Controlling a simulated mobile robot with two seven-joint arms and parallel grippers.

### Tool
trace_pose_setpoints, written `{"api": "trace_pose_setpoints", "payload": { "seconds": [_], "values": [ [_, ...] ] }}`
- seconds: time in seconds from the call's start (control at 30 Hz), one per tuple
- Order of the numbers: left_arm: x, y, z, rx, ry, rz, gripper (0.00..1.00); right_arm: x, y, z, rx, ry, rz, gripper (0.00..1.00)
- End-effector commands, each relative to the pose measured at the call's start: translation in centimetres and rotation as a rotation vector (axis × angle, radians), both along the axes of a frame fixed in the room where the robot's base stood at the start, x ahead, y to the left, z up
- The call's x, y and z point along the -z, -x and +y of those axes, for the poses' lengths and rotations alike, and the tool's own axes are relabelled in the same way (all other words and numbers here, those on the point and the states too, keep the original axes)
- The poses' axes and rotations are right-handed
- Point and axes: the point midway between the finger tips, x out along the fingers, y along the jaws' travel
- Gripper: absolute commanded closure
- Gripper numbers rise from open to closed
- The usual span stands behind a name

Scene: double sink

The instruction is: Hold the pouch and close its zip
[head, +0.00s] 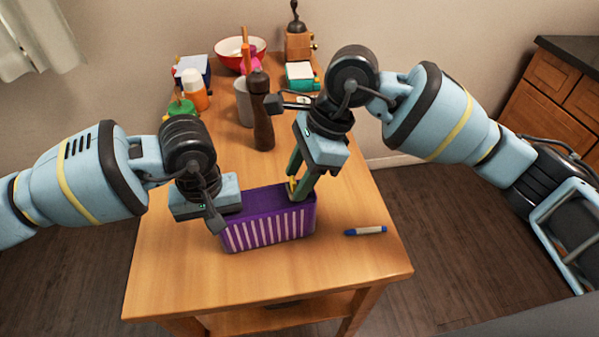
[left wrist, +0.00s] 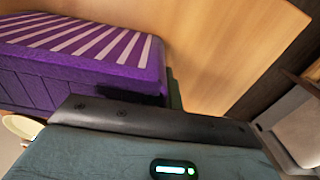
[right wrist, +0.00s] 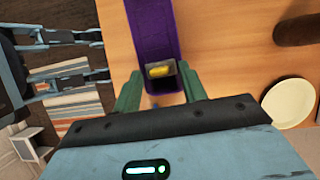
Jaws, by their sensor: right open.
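The purple pouch with white stripes (head: 268,229) stands on the wooden table near its front. It also shows in the left wrist view (left wrist: 100,68) and the right wrist view (right wrist: 152,28). My left gripper (head: 219,218) is at the pouch's left end; its fingers are mostly hidden, so its hold is unclear. My right gripper (head: 296,190) points down at the pouch's right end and is open. In the right wrist view, its green fingers are on either side of a yellow zip tab (right wrist: 159,71) on a grey slider.
A blue and white marker (head: 366,231) lies right of the pouch. A dark pepper mill (head: 262,115) and a grey utensil cup (head: 244,104) stand behind it. A red bowl (head: 229,47), a grinder (head: 298,44) and an orange bottle (head: 196,95) stand farther back. The table's front is clear.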

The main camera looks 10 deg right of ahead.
Motion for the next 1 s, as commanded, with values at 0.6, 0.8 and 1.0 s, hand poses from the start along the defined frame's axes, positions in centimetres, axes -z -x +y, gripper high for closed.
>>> {"api": "trace_pose_setpoints", "payload": {
  "seconds": [0.6,0.8,1.0],
  "values": [
    [0.0,0.0,-0.1,0.001,0.001,0.000,1.00,-9.1,-0.4,-3.7,0.002,0.000,-0.004,0.58],
    [0.0,0.0,-0.1,0.001,0.001,0.000,1.00,-10.8,-0.5,-4.4,0.002,0.001,-0.002,0.58],
    [0.0,0.0,-0.1,0.001,0.001,0.000,1.00,-11.1,-0.5,-4.6,0.000,0.000,-0.001,0.58]
  ]
}}
